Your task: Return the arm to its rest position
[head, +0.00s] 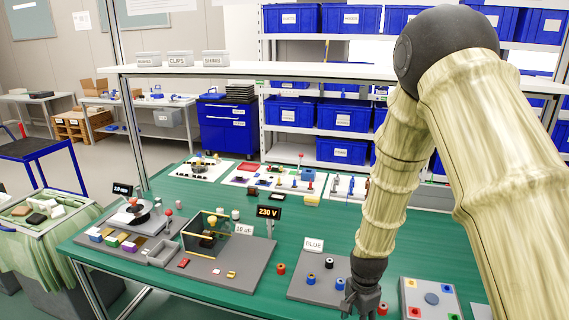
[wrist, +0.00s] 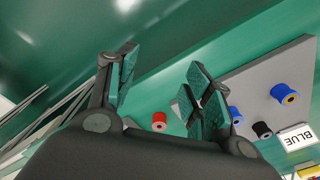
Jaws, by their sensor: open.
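My arm, with wood-patterned links, reaches down from the upper right in the head view. My gripper (head: 364,302) hangs low at the right end of the grey board (head: 305,289) marked BLUE. In the wrist view my gripper (wrist: 160,82) has its two fingers spread apart, with nothing visible held between them. A red spool (wrist: 159,121) shows between and beyond the fingers, apart from the board in that view. It also appears right beside the gripper in the head view (head: 382,309). The gripper hides part of the board's right end.
The BLUE sign (head: 314,245) stands at the board's back. A grey plate (head: 430,299) lies right of the gripper. A white shelf (head: 300,71) spans above the green table (head: 330,220).

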